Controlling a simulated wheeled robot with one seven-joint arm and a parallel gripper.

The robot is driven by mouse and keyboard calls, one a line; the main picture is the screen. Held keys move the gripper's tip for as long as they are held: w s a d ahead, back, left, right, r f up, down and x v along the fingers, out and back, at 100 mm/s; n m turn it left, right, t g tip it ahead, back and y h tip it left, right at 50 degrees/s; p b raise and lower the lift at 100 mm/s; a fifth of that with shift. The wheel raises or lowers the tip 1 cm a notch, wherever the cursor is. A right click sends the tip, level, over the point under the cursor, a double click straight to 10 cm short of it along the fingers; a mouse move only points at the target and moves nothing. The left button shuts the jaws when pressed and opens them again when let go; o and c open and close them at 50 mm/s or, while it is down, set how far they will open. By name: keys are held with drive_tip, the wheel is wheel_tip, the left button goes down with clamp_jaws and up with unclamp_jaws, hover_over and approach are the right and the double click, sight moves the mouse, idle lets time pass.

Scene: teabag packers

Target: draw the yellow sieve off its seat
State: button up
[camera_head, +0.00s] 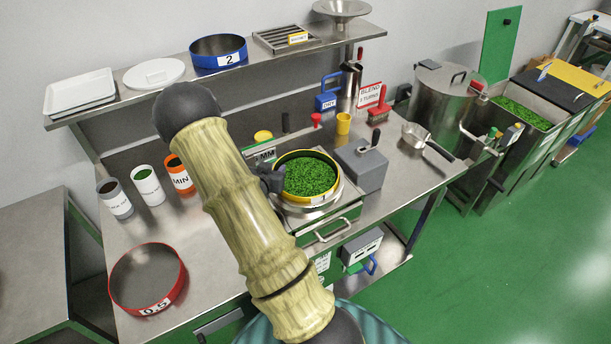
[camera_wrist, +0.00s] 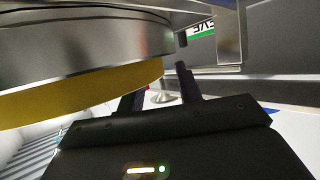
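The yellow sieve (camera_head: 275,172), full of green leaf, sits level on the round steel seat (camera_head: 318,213) of the sieving unit on the bench. It also shows in the wrist view (camera_wrist: 85,97), as a yellow band beside a steel ring (camera_wrist: 80,45). My gripper (camera_head: 273,183) is at the sieve's left side in the head view, close to its rim. In the wrist view my gripper's two fingers (camera_wrist: 160,92) stand apart with a gap visible between them. I cannot tell whether a finger touches the sieve. My arm hides part of the bench left of it.
A grey block with a black knob (camera_head: 362,168) stands close right of the sieve. A red sieve (camera_head: 147,277) lies at the bench's front left, and a blue sieve (camera_head: 218,52) is on the shelf (camera_head: 120,98) above. Several cups stand at left.

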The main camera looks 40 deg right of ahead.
drive_tip(key=shift+s, duration=0.1)
drive_tip(key=shift+c, duration=0.2)
drive_tip(key=shift+a, duration=0.1)
clamp_jaws()
drive_tip(key=shift+r, duration=0.1)
drive_tip(key=shift+r, duration=0.55)
wheel_tip(320, 180, up, 9)
drive_tip(key=b, duration=0.1)
drive_tip(key=shift+f, duration=0.1)
idle(0.6)
